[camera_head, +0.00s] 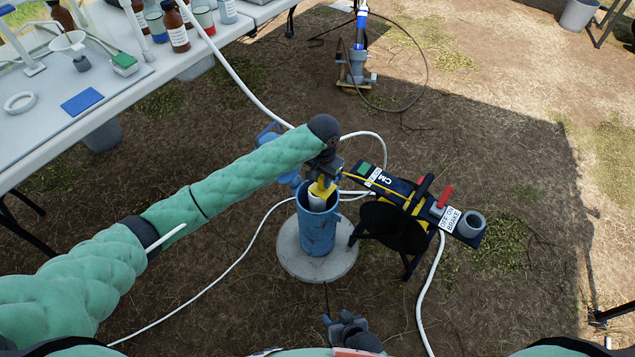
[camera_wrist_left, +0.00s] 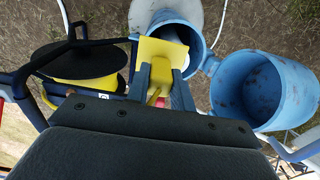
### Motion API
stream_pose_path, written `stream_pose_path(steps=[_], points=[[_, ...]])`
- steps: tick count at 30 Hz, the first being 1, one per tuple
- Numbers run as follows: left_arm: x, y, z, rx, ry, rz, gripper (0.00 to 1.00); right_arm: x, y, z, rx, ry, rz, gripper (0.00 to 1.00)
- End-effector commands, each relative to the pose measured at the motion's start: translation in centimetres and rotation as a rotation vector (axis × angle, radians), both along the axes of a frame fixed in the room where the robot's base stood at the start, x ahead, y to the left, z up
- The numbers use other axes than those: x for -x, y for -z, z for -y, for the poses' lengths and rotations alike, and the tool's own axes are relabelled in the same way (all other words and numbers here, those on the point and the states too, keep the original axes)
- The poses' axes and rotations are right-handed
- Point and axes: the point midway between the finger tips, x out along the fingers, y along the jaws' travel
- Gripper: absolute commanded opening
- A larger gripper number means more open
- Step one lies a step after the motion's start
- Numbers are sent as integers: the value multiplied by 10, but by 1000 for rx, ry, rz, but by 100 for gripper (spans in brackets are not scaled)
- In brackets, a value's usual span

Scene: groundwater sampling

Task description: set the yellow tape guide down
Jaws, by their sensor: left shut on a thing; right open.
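The yellow tape guide (camera_head: 322,190) is held by my left gripper (camera_head: 327,172) at the mouth of the blue well casing (camera_head: 318,235). In the left wrist view, the gripper's fingers (camera_wrist_left: 164,84) are shut on the yellow guide (camera_wrist_left: 163,50), whose flat plate overlaps the casing opening (camera_wrist_left: 192,22). I cannot tell whether the guide touches the rim. A white inner pipe (camera_head: 317,203) shows inside the casing. A yellow tape (camera_head: 372,186) runs from the guide area to the black reel (camera_head: 392,225). My right gripper (camera_head: 345,322) is open and empty, low in the head view.
The casing stands on a round concrete pad (camera_head: 290,258). Its blue cap (camera_wrist_left: 262,90) hangs open beside it. The reel's frame and panel (camera_head: 440,212) stand close on the right. White hoses cross the ground. A table (camera_head: 60,125) with bottles stands upper left.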

Motion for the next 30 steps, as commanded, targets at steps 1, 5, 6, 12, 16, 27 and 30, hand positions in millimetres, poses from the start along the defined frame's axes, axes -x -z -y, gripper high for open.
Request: stream_pose_path(steps=[1,5,6,12,16,27,30], points=[[-9,7,-3,-2,-2,-1,0,0,2,0,0,0,0,49],[-28,18,-10,-1,-1,0,0,0,4,0,0,0,0,49],[-32,21,-11,-1,-2,-1,0,0,5,0,0,0,0,49],[-41,28,-15,-1,0,-1,0,0,5,0,-1,1,1,49],[-41,39,-15,0,0,-1,0,1,7,-1,-2,0,1,49],[-41,66,-15,0,0,0,0,1,10,-1,-1,2,-1,49],[-41,66,-15,0,0,0,0,1,10,-1,-1,2,-1,49]])
